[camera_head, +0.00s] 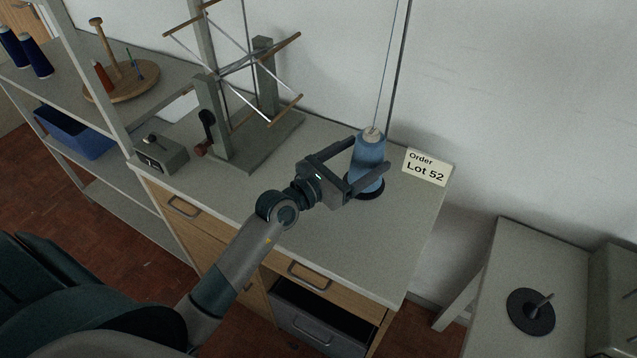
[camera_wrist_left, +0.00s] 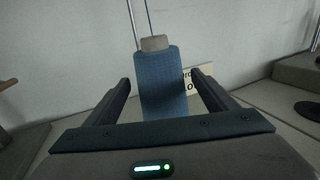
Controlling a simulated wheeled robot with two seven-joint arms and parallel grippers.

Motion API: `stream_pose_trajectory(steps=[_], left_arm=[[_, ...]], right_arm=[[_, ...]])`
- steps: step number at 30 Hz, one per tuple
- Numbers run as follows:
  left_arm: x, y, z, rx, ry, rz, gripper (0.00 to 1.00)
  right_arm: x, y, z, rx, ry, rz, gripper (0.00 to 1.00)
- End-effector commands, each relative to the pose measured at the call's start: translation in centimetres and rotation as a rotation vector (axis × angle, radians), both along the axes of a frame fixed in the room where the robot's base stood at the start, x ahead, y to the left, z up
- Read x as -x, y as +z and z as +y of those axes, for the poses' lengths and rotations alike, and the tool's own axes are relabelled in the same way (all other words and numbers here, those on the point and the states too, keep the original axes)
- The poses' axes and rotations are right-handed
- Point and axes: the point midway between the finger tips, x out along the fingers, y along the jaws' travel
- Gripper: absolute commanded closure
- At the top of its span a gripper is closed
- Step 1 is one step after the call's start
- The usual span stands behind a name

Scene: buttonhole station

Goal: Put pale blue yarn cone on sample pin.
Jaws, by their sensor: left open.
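The pale blue yarn cone (camera_head: 369,155) stands upright on a dark round base on the grey bench top, beside the order card. It also shows in the left wrist view (camera_wrist_left: 160,82), straight ahead. My left gripper (camera_head: 352,168) is open, with one finger on each side of the cone. In the left wrist view gaps show between the fingers and the cone. A pin (camera_head: 542,304) rises from a dark round disc on the separate table at the lower right; it looks like the sample pin. My right gripper is not in view.
A wooden-armed yarn winder (camera_head: 238,110) and a small grey box (camera_head: 161,153) stand left of the cone. An order card (camera_head: 427,167) reads Lot 52. A drawer (camera_head: 318,318) below is partly open. A gap separates the bench from the pin's table (camera_head: 492,262). Thin rods rise behind the cone.

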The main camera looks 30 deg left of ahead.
Motion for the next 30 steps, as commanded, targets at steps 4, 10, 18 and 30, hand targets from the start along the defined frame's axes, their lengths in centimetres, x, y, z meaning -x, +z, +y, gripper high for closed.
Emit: stream_pose_trajectory(steps=[4, 10, 18, 30], left_arm=[[2.4, -0.4, 0.9, 0.001, 0.000, 0.001, 0.21], [6.1, -0.4, 2.5, 0.000, 0.000, 0.001, 0.21], [11.0, -0.4, 4.5, 0.000, 0.000, 0.001, 0.21], [14.0, 0.0, 5.8, 0.000, -0.001, 0.000, 0.21]], right_arm=[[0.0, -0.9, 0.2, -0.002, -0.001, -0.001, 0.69], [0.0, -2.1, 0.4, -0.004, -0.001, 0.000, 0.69], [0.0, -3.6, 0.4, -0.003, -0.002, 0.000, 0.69], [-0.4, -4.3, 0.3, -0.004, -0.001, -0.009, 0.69]])
